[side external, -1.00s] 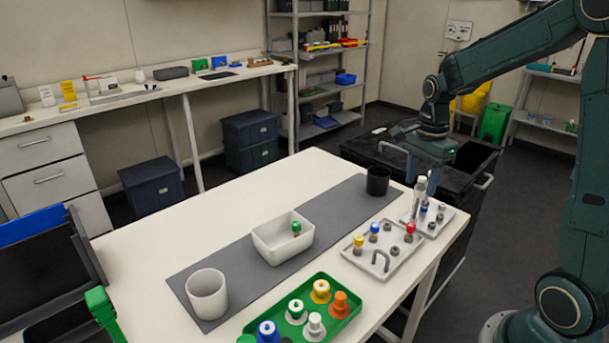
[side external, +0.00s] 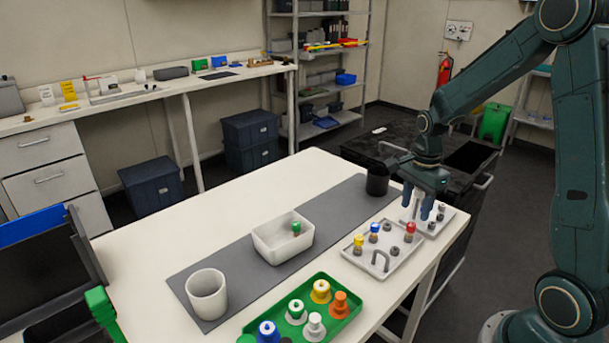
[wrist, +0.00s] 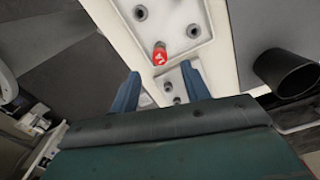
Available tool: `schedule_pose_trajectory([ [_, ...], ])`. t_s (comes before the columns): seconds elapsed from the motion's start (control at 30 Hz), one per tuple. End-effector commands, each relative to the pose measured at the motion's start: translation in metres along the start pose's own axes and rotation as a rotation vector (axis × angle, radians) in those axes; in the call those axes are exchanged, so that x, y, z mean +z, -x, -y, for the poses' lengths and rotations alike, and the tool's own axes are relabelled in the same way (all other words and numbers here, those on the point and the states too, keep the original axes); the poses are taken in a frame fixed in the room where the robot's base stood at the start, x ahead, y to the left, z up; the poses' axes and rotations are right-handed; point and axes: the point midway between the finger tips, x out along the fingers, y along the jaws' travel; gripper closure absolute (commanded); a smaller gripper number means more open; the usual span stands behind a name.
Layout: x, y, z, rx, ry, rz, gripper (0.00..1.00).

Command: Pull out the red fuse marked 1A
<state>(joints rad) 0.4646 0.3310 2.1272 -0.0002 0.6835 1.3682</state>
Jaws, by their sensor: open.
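The red fuse (side external: 410,228) stands upright at the right end of a light grey panel (side external: 362,263). In the wrist view the red fuse (wrist: 160,56) shows a white mark on its cap, too small to read surely. My gripper (side external: 417,205) is open and empty, fingers pointing down, just above and behind the red fuse. In the wrist view the gripper (wrist: 161,78) has its fingertips apart, with the fuse slightly beyond the gap, near its middle. The same panel holds a yellow fuse (side external: 358,240), a blue fuse (side external: 374,229) and empty grey sockets.
A smaller panel with pegs (side external: 440,216) lies beneath and behind my gripper. A black cup (side external: 377,181), a white bin (side external: 281,240) with a green-capped piece, and a white cup (side external: 207,294) stand on the grey mat. A green tray (side external: 342,323) holds coloured caps in front.

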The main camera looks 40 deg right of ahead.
Motion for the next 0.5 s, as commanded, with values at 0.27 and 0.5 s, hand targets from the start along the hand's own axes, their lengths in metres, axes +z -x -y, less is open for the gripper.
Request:
schedule_pose_trajectory([
  [0.27, 0.000, -0.040, -0.001, 0.004, 0.000, 0.001, 0.53],
  [0.5, 0.000, -0.062, 0.000, 0.001, 0.000, 0.000, 0.53],
])
